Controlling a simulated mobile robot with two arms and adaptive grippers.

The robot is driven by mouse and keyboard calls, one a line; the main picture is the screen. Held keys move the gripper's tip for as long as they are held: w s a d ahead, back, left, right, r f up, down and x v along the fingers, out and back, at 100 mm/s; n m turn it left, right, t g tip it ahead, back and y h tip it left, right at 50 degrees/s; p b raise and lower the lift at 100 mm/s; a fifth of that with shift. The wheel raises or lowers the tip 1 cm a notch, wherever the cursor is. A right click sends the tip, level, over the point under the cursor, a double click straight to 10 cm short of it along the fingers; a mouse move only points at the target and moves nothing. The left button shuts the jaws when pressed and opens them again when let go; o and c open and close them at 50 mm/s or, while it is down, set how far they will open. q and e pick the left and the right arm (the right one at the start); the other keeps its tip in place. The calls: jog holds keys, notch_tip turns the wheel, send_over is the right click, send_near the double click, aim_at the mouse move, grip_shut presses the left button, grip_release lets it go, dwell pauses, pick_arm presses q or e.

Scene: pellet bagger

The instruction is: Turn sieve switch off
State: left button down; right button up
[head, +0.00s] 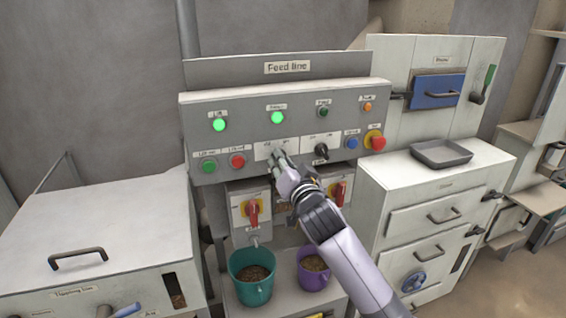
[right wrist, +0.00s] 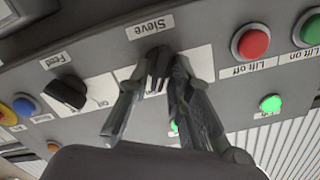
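The sieve switch (right wrist: 157,68) is a black rotary knob on a white plate, labelled "Sieve", seen in the right wrist view. My right gripper (right wrist: 157,80) has one finger on each side of the knob, close against it, and appears shut on it. In the head view my right gripper (head: 278,162) reaches the panel (head: 330,98) and hides the knob. The sieve lamp (head: 277,118) above it glows green; it is partly hidden behind a finger in the wrist view. The knob's exact pointing is hard to read. My left gripper is not in view.
A black feed knob (head: 321,150) is right of the sieve switch. Green (head: 208,165) and red (head: 237,161) lift buttons are at left; a red stop button (head: 377,141) is at right. Red-handled switches (head: 253,211) and buckets (head: 251,285) are below.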

grip_shut()
jog(key=shift+n, duration=0.3)
jog(key=shift+a+n+p, duration=0.2)
jog(key=shift+n+p, duration=2.3)
jog(key=shift+n, duration=3.1)
jog(key=shift+o, duration=1.8)
grip_release()
